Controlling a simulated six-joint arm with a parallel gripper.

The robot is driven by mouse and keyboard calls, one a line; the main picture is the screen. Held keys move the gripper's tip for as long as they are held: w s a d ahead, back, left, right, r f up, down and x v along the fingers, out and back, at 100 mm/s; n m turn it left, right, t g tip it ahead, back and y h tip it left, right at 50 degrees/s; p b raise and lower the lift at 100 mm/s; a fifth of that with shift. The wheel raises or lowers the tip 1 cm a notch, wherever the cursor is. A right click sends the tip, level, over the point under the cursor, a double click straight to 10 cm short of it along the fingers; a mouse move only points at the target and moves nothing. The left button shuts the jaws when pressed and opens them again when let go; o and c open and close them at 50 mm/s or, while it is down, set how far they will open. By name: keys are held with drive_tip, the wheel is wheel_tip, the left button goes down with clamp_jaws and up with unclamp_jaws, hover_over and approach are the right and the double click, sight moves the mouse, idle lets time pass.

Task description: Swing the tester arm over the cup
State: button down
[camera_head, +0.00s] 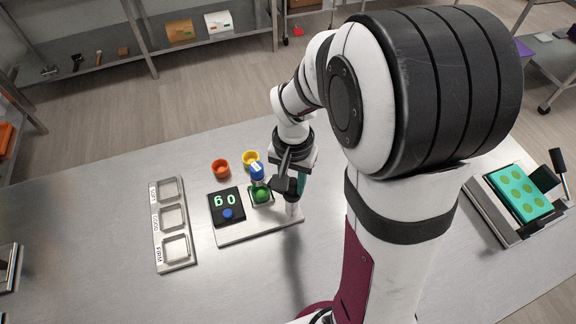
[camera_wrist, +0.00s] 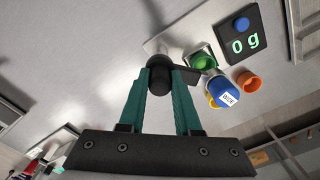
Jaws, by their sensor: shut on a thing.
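In the wrist view the teal fingers of my gripper (camera_wrist: 161,92) are shut on a dark rounded knob (camera_wrist: 158,76). A black bar, apparently the tester arm (camera_wrist: 187,76), runs from it toward a small square cup with a green top (camera_wrist: 203,61). The bar's end looks close to the cup's edge; I cannot tell whether it is above it. In the head view the green-topped cup (camera_head: 262,195) sits on the pale base plate (camera_head: 262,225), left of my gripper (camera_head: 292,184). The knob is largely hidden there.
A black scale display (camera_head: 227,205) reads 0 g. A labelled blue cylinder (camera_head: 257,171) stands near the cup, with an orange cup (camera_head: 221,169) and a yellow cup (camera_head: 250,158) behind. A grey three-compartment tray (camera_head: 155,224) lies left; a green mould (camera_head: 521,192) lies far right.

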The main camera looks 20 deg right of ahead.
drive_tip(key=c, duration=0.6)
unclamp_jaws()
